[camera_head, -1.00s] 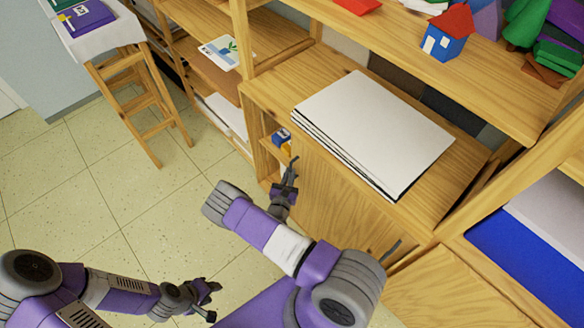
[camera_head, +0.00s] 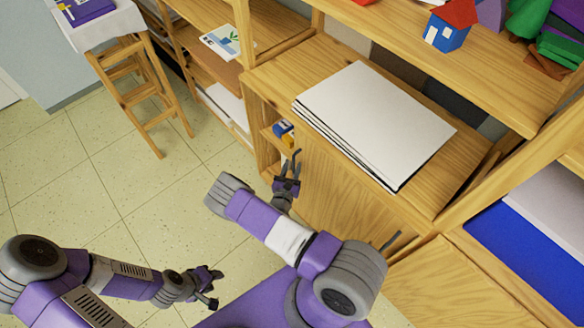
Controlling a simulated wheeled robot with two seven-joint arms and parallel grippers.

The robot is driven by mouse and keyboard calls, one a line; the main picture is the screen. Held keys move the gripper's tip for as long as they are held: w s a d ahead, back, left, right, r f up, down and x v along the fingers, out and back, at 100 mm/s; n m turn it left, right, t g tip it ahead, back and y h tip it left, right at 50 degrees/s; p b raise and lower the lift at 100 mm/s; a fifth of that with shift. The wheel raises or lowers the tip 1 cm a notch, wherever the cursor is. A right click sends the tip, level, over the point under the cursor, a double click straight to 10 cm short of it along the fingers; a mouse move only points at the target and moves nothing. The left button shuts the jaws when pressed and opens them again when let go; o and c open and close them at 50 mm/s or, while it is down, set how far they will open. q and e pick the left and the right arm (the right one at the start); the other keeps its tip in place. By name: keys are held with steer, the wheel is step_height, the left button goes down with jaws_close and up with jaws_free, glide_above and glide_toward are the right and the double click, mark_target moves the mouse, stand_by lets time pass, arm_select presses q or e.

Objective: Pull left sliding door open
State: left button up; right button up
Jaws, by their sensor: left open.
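The wooden sliding door (camera_head: 345,205) forms the cabinet front below the stack of white sheets. A narrow opening shows at its left edge, with a small blue and yellow item (camera_head: 284,131) inside. My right gripper (camera_head: 290,160) is at that left edge, with its fingers apart; I cannot tell whether they touch the door. My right arm hides the door's lower part. A dark grey bar handle (camera_head: 391,240) shows further right, beyond my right forearm. My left gripper (camera_head: 212,284) is open and empty over the floor, left of the cabinet and apart from it.
White sheets (camera_head: 375,122) lie on the cabinet top. A red-roofed toy house (camera_head: 447,32) stands on the shelf above. A wooden stool (camera_head: 140,90) stands at the upper left. Tiled floor (camera_head: 110,185) is free left of the cabinet.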

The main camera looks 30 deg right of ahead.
steer(key=p+v, duration=0.1)
steer(key=v, duration=0.6)
steer(key=shift+s+a, duration=0.15)
steer(key=shift+a, duration=0.05)
